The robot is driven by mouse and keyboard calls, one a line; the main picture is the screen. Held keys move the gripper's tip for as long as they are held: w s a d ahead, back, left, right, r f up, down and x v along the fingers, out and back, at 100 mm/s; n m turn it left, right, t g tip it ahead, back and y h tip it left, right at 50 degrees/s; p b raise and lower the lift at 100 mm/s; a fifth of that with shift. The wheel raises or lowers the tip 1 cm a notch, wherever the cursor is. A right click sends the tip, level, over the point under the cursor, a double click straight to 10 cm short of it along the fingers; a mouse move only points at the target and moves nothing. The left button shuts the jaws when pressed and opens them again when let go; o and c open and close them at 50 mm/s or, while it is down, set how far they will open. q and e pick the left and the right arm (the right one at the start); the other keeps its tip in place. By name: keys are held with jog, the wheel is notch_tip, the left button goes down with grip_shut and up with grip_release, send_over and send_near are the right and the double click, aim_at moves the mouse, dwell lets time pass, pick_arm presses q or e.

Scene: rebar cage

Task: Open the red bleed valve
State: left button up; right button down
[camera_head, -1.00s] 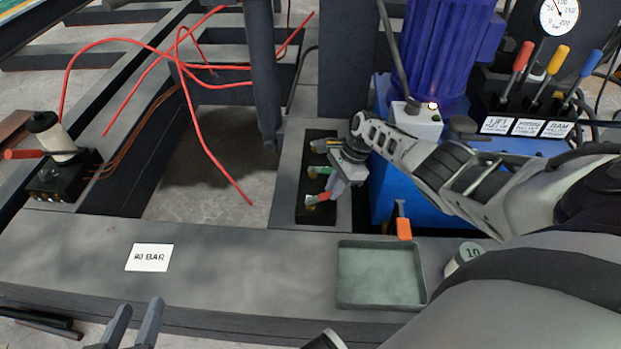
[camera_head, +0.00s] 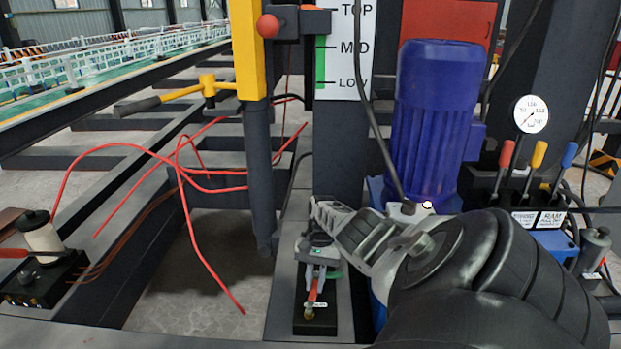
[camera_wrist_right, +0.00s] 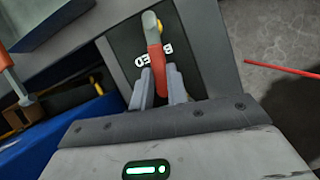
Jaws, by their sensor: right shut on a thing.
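The red bleed valve handle (camera_head: 313,290) sits at the near end of a black valve plate (camera_head: 316,326) in the head view. In the right wrist view the red handle (camera_wrist_right: 153,60) stands between my fingers, above a label reading BLEED (camera_wrist_right: 176,50). My right gripper (camera_head: 317,272) reaches in from the right and is shut on the red handle; its fingers (camera_wrist_right: 160,85) lie on both sides of the grip. The plate's far part is hidden by my gripper. My left gripper is not in view.
A blue pump motor (camera_head: 434,115) stands behind my right arm, with a gauge (camera_head: 532,114) and several coloured levers (camera_head: 538,155) at right. Red hoses (camera_head: 195,215) loop at left. A yellow post (camera_head: 246,50) rises beyond the plate.

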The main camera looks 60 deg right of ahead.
jog(key=shift+w+a+f+n+g+b, duration=0.15)
jog(key=shift+w+n+g+b, duration=0.2)
jog(key=shift+n, duration=0.35)
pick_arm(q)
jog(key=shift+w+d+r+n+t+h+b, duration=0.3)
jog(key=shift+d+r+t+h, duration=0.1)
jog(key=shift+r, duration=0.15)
pick_arm(e)
jog(key=shift+w+a+n, duration=0.1)
jog(key=shift+w+n, duration=0.15)
jog(key=shift+n, duration=0.15)
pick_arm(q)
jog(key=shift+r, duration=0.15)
pick_arm(e)
jog(key=c, duration=1.4)
grip_release()
jog(key=shift+w, duration=0.1)
jog(key=shift+o, duration=0.2)
jog(key=shift+h, duration=0.3)
jog(key=shift+r, duration=0.2)
pick_arm(q)
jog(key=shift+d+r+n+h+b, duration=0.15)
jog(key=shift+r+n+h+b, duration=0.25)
jog(key=shift+b, duration=0.55)
pick_arm(e)
jog(key=v, duration=1.6)
